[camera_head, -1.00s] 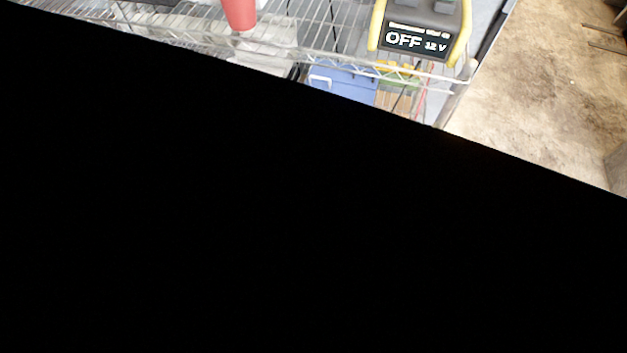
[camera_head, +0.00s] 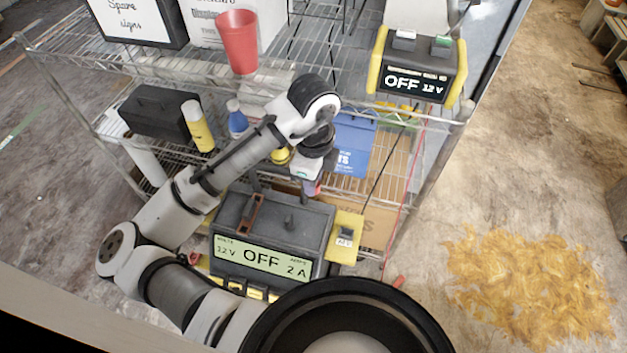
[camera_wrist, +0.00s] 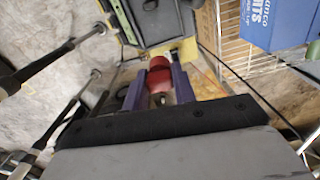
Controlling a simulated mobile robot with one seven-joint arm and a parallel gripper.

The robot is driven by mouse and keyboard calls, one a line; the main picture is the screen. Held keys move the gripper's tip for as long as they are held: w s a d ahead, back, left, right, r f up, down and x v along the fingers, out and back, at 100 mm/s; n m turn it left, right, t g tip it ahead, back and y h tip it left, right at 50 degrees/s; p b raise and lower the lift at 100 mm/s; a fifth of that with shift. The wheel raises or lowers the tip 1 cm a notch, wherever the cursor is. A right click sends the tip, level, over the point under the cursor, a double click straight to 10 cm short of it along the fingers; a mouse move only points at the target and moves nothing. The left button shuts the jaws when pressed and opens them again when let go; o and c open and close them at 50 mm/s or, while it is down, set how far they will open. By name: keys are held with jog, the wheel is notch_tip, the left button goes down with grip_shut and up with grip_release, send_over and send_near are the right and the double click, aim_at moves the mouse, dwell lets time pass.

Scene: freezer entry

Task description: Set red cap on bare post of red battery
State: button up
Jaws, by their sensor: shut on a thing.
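In the wrist view, my gripper (camera_wrist: 160,88) has its two purple fingers closed on a small red piece (camera_wrist: 160,76), which looks like the red cap. Another rounded red shape shows just beyond it, and I cannot tell whether the two are one thing. In the head view, my gripper (camera_head: 311,188) points down in front of the shelf, near the right end of the lower charger (camera_head: 318,222). The cap is not clear there. I cannot make out the red battery or its bare post in either view.
The lower charger reads OFF 12 V 2 A. An upper charger (camera_head: 416,84) stands on the wire shelf (camera_head: 330,45), beside a red cup (camera_head: 239,42). A blue box (camera_head: 355,143) sits below. A red cable (camera_head: 408,190) hangs at the right. Yellow material (camera_head: 535,280) covers some floor.

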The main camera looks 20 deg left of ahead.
jog(key=shift+r+p, duration=1.15)
jog(key=shift+r, duration=0.5)
